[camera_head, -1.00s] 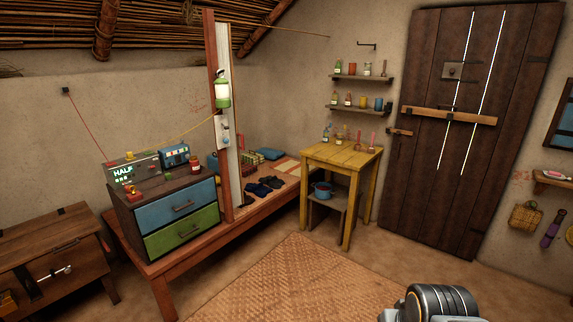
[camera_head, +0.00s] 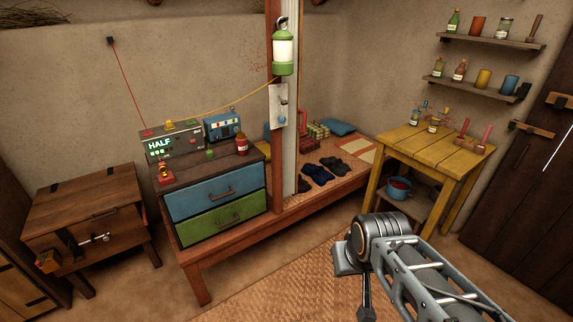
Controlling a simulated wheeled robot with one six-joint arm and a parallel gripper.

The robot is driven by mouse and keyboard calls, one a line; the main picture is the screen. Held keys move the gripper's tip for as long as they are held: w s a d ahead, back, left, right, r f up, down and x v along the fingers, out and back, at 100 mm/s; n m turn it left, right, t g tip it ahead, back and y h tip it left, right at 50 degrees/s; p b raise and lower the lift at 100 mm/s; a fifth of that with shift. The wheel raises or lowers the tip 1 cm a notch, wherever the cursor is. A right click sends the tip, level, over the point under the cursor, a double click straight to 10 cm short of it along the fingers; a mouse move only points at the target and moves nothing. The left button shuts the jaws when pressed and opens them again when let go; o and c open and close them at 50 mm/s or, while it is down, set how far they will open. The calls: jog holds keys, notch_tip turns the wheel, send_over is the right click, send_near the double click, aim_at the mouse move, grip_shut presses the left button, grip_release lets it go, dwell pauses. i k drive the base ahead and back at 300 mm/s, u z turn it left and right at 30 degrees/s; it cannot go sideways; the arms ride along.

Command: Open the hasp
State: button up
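A silvery metal latch (camera_head: 95,239), which looks like the hasp, sits on the front of a low wooden chest (camera_head: 85,205) at the left. It lies across the chest front, with a dark plate or strap beside it. It is too small to tell whether it is fastened. My arm reaches in from the bottom right, over the mat, well to the right of the chest. Its gripper end is not visible, and nothing of mine touches the chest.
A blue-and-green drawer unit (camera_head: 218,203) stands on a low wooden platform right of the chest. A yellow table (camera_head: 440,152) is farther right. Bare floor and a woven mat (camera_head: 290,285) lie in front.

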aim_at(63, 235)
jog(key=u, duration=2.1)
jog(key=i, duration=2.85)
jog(key=u, duration=0.35)
